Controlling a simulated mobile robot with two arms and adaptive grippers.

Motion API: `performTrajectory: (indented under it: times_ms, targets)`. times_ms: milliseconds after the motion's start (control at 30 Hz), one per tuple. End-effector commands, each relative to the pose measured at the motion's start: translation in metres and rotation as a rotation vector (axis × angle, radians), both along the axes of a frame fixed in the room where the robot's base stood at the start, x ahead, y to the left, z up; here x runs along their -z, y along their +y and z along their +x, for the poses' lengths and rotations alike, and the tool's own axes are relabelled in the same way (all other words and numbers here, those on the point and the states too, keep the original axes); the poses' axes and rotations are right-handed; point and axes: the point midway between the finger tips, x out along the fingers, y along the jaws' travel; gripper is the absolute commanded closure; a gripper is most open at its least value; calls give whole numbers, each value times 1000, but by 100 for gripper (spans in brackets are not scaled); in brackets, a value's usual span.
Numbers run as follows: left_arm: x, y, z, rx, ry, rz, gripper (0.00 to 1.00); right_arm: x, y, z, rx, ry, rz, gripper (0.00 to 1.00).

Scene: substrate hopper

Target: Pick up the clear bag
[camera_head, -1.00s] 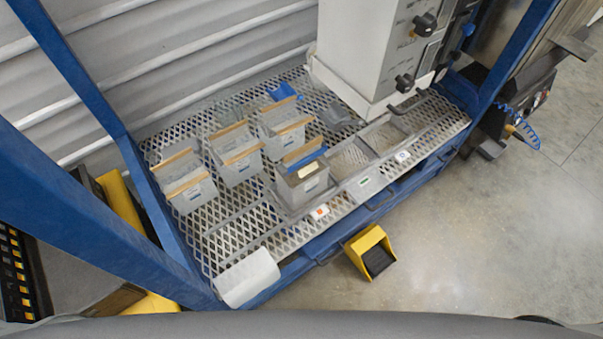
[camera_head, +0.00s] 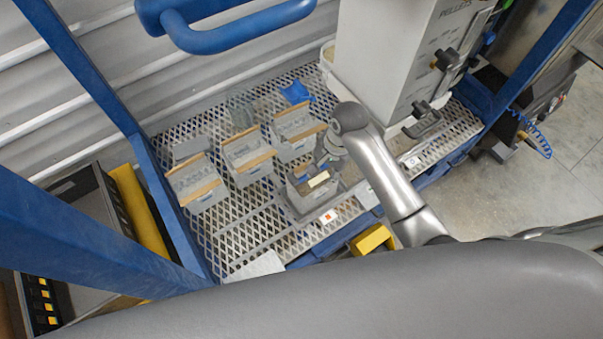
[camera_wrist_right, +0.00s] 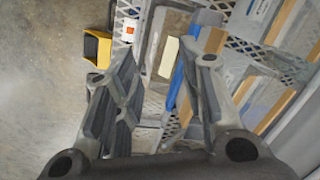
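A faint, see-through grey shape that looks like the clear bag (camera_head: 240,108) lies on the mesh deck behind the grey bins, left of a blue bag (camera_head: 296,92). Its outline is hard to make out. My right gripper (camera_head: 323,157) is small and partly hidden by its own arm in the head view, over the front grey bin (camera_head: 314,190), well to the right of the clear shape. In the right wrist view, my right gripper (camera_wrist_right: 165,62) has its fingers spread with nothing seen held between them. The clear bag cannot be made out there. My left gripper is not in view.
Several grey bins with tan edges stand on the mesh deck (camera_head: 232,215). A white hopper (camera_head: 385,60) stands at its right, with blue posts (camera_head: 85,215) at the left. A blue handle (camera_head: 235,32) hangs above. A yellow box (camera_head: 372,239) sits by the front edge.

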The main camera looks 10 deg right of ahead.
Motion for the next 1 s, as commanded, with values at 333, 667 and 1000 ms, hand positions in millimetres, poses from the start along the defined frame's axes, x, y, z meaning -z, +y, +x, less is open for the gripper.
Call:
performTrajectory:
  times_ms: [333, 667, 1000]
  targets:
    - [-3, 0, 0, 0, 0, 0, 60, -44, -2, 57, 320, 120, 0, 63]
    - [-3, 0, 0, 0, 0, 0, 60, -50, -3, 72, 459, 179, -9, 63]
    - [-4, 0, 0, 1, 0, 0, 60, -8, 3, 70, 455, 173, -7, 63]
